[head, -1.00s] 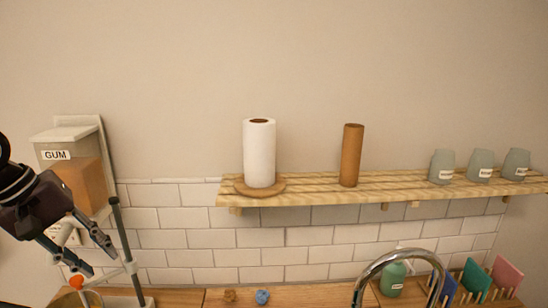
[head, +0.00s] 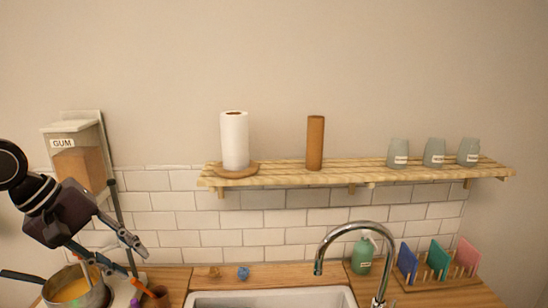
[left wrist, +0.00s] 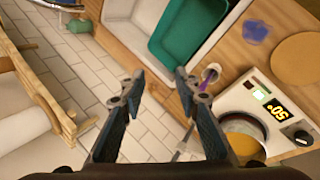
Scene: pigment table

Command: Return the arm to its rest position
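My left arm comes in at the left edge of the head view. Its dark gripper (head: 118,258) hangs near the pot and is open, with nothing between the fingers. My right gripper is in neither view.
A pot (head: 98,296) with yellow contents stands below the gripper, near a gum dispenser (head: 75,165). A sink (head: 270,298) and tap (head: 350,228) lie to the right. A heater with a display (left wrist: 270,112) and a green tub (left wrist: 188,35) show in the wrist view.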

